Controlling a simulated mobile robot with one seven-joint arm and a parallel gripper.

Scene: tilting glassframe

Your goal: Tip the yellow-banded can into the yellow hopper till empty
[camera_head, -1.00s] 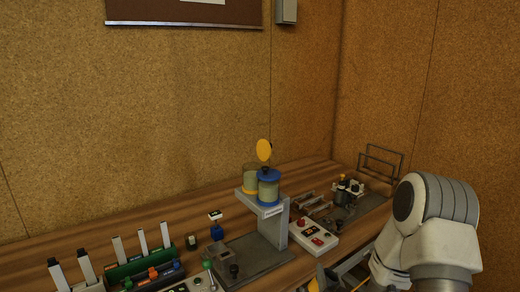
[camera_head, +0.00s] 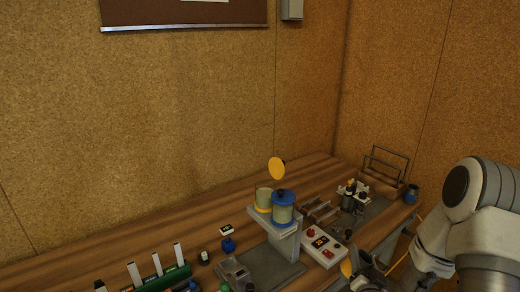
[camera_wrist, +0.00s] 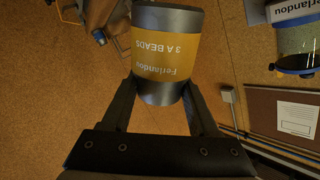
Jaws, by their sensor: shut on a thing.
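The yellow-banded can (camera_wrist: 168,55) is grey metal with a yellow label reading "Ferlandou 3 A BEADS", upside down in the wrist view. My gripper (camera_wrist: 158,92) is shut on it, one finger on each side. Its inside and contents are hidden. In the head view the yellow hopper (camera_head: 263,198) is a clear cylinder on a grey stand, and a round yellow lid (camera_head: 276,168) stands up above it. My gripper (camera_head: 362,270) is low in the head view, to the right of the stand and apart from the hopper.
A blue-capped hopper (camera_head: 283,211) stands beside the yellow one. A fixture (camera_head: 352,195) and a small blue jar (camera_head: 411,194) are farther right. A green rack (camera_head: 160,278) is at lower left.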

